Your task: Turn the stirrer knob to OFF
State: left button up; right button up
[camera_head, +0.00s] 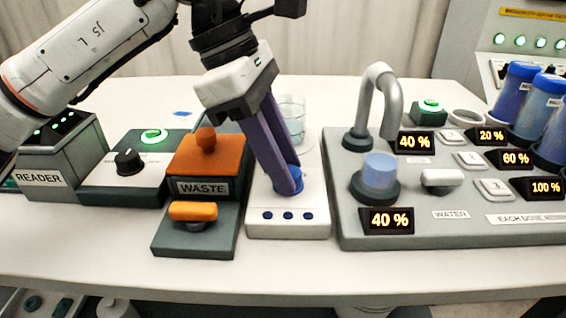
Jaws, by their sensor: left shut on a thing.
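My left gripper (289,187) comes down from the top with its long purple fingers tilted. It is shut on a round blue knob (280,186) on a white unit (262,207). The fingers cover most of the knob, so its pointer and any OFF mark are hidden. No stirrer label is readable. A second knob (128,161), black, sits on a dark box with a white top and a lit green button, left of the gripper. My right gripper is not in view.
A clear beaker (292,108) stands behind the fingers. The orange-topped WASTE box (206,163) is close on the left, with an orange handle (193,211) in front. The grey water panel (450,218) with its tap (383,80) is close on the right. The table front is bare.

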pick_arm(q)
jog(key=shift+n+t+b, duration=0.3)
jog(key=shift+n+t, duration=0.1)
jog(key=shift+n, duration=0.6)
jog(key=shift+r, duration=0.1)
jog(key=o, duration=1)
jog(key=shift+o, duration=0.2)
jog(key=p+v, duration=0.2)
jog(key=v, duration=0.8)
jog(key=shift+s+r, duration=0.1)
jog(key=shift+s, duration=0.05)
